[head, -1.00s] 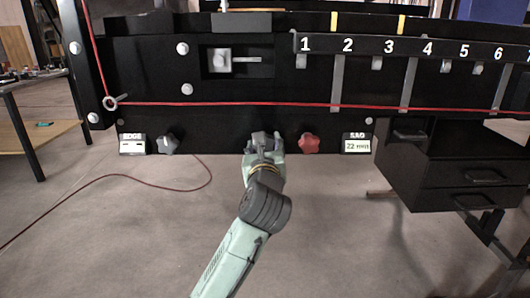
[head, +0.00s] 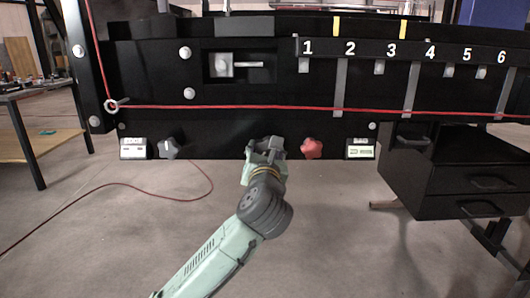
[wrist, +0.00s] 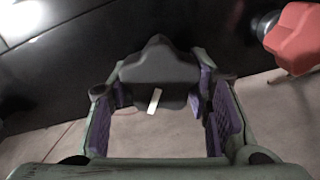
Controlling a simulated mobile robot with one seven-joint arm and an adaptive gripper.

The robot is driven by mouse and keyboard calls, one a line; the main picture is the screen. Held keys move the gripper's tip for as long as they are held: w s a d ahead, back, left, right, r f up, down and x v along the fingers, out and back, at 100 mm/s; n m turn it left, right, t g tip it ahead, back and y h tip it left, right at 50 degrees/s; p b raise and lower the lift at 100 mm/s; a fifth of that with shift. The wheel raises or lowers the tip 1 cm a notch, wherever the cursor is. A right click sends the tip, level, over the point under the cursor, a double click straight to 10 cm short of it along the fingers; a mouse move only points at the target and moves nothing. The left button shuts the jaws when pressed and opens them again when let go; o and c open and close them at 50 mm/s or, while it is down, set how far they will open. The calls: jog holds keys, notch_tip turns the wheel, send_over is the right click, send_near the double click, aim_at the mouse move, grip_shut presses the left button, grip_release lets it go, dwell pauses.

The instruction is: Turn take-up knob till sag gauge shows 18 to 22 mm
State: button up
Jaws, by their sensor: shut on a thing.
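A dark lobed knob (wrist: 158,72) with a white pointer mark sits between the purple pads of my gripper (wrist: 163,98) in the wrist view. My gripper is shut on this knob. In the head view my gripper (head: 264,148) reaches the lower edge of the black conveyor panel and mostly hides the knob. No label shows whether this is the take-up knob. The SAG gauge (head: 360,149) is a small white display on the right of the panel; its reading is too blurred to make out now.
A red knob (head: 311,148) is close right of my gripper, also in the wrist view (wrist: 297,40). A grey knob (head: 168,148) and the EDGE display (head: 133,148) are to the left. A red cord (head: 230,107) crosses the panel above. A black drawer unit (head: 470,180) stands right.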

aim_at(265, 154)
jog(key=o, duration=1.2)
jog(key=shift+s, duration=0.1)
jog(key=s, duration=0.7)
jog(key=shift+s, duration=0.2)
